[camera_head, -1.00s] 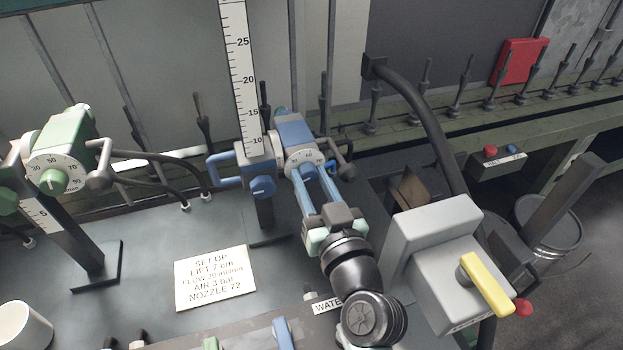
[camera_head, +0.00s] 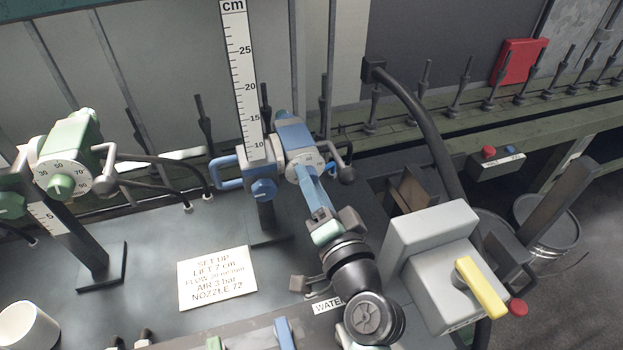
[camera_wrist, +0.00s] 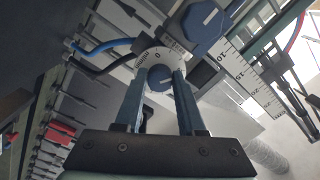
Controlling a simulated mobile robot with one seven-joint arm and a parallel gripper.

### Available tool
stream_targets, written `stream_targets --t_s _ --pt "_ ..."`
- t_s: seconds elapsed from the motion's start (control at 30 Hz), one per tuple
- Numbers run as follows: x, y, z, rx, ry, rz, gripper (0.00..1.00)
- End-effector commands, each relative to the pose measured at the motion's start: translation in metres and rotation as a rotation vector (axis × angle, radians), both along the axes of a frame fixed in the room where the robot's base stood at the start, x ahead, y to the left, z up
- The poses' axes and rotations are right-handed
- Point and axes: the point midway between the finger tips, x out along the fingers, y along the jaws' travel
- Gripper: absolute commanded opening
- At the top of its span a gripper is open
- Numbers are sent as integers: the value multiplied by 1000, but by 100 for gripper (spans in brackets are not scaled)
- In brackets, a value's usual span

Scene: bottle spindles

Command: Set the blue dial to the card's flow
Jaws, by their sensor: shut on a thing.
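The blue dial has a white numbered face (camera_head: 296,161) on the front of a blue unit (camera_head: 293,133) beside the upright ruler. My gripper (camera_head: 307,175) is shut on its knob; its blue fingers hide most of the knob in the head view. In the wrist view the fingers (camera_wrist: 158,82) hold the round blue knob (camera_wrist: 158,76) from both sides, and a 0 shows on the white face (camera_wrist: 157,57). The exact setting cannot be read. The card (camera_head: 217,278) lies on the bench; its small flow line looks like 20 ml/min.
A green unit with its own dial (camera_head: 62,172) stands at left. Another blue knob (camera_head: 263,190) is under the ruler (camera_head: 241,80), close to my fingers. A grey box with a yellow handle (camera_head: 481,287) stands right of my arm. A white cup (camera_head: 27,327) is front left.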

Motion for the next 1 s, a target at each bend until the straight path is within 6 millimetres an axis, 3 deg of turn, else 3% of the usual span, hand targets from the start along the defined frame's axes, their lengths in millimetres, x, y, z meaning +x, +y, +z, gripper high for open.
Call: stream_targets --t_s 0.4,0.97,1.0 --pt "0 0 1 195 64 5 0" --pt "0 0 0 226 74 6 0" --pt "0 0 0 226 74 6 40"
